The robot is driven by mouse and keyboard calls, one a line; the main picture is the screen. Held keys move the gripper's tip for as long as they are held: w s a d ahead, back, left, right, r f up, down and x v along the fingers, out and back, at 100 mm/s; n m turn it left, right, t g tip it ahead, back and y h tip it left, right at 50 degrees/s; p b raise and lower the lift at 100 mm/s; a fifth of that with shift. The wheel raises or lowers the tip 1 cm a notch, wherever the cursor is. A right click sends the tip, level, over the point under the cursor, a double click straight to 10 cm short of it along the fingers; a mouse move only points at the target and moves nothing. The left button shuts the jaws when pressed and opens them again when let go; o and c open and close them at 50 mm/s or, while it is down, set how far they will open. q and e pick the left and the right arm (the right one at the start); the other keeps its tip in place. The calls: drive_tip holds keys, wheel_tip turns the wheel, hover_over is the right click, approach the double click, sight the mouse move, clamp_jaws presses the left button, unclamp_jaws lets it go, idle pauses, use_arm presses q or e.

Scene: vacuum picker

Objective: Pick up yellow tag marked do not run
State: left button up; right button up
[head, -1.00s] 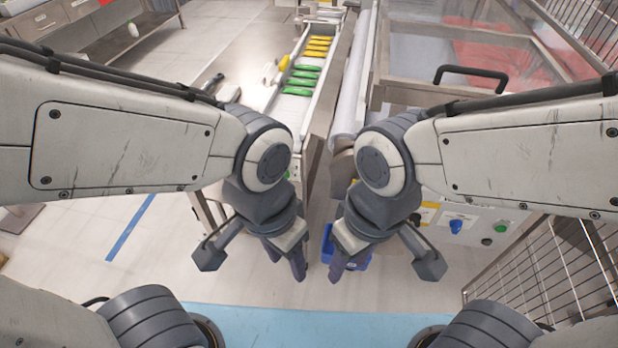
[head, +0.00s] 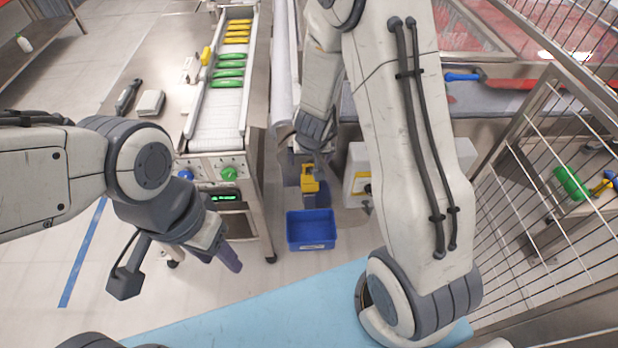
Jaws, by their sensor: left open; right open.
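A small yellow item (head: 309,178) shows just above the blue bin, close below my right gripper (head: 307,160); I cannot read any marking on it or tell whether it touches the fingers. Another yellow patch (head: 363,184) is on the front of the pale control box, partly hidden by my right arm. My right gripper points down between the conveyor and the machine; its jaws are small and partly hidden, and it is open.
A blue bin (head: 311,232) stands on the floor. The conveyor (head: 216,128) carries green and yellow packs. A wire fence (head: 500,200) closes off the right, with a green item (head: 572,182) behind it. A blue-handled tool (head: 463,76) lies on the machine's ledge.

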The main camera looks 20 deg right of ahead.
sight(310, 169)
drive_tip(key=b+x, duration=0.2)
drive_tip(key=x, duration=0.1)
drive_tip(key=b+x, duration=0.1)
drive_tip(key=x, duration=0.1)
drive_tip(key=shift+d+f, duration=0.1)
drive_tip(key=shift+d, duration=0.2)
drive_tip(key=shift+b+x, duration=1.45)
drive_tip(key=shift+x, duration=1.3)
drive_tip(key=shift+c, duration=0.3)
drive_tip(key=c, duration=1.3)
